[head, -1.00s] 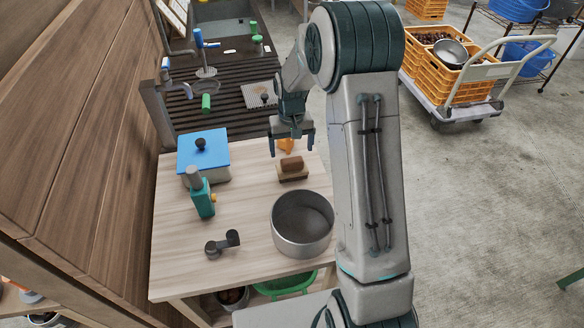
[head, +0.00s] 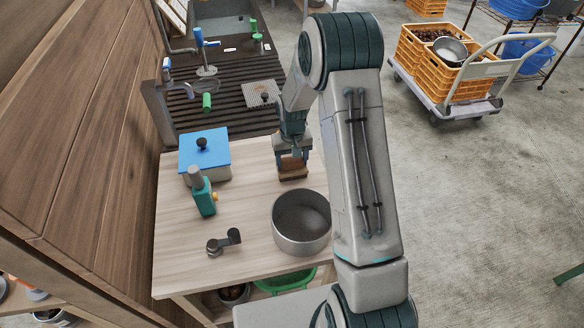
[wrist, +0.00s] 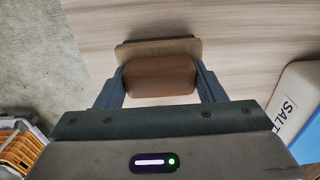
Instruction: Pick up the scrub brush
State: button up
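The scrub brush (head: 292,171) is a brown block with a rounded upper grip on a flat base. It sits near the far right edge of the wooden table (head: 180,240), and any gap beneath it cannot be made out. My gripper (head: 293,161) points down over it, one finger on each side. In the wrist view the brown grip (wrist: 160,76) fills the space between the fingertips, which appear to touch its sides. My gripper (wrist: 160,80) looks shut on it. The lighter base shows beyond the grip.
A metal pot (head: 302,246) stands in front of the brush. A slatted sink counter (head: 215,108) lies beyond. The table's middle is clear.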

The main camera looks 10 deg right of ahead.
aim_at(293, 160)
jog(key=shift+c, duration=0.5)
jog(key=shift+r, duration=0.15)
jog(key=shift+r, duration=0.65)
notch_tip(293, 160, up, 3)
jog(key=shift+s+d+f+b, duration=0.1)
jog(key=shift+b, duration=0.65)
jog(key=s+d+r+b, duration=0.1)
jog(key=s+d+r, duration=0.1)
jog(key=s, duration=0.3)
jog(key=s+d+r+b, duration=0.1)
jog(key=s+d+r, duration=0.1)
jog(key=s+r, duration=0.2)
jog(key=shift+s+d+r, duration=0.35)
jog(key=shift+s+d, duration=0.05)
jog(key=shift+s, duration=0.3)
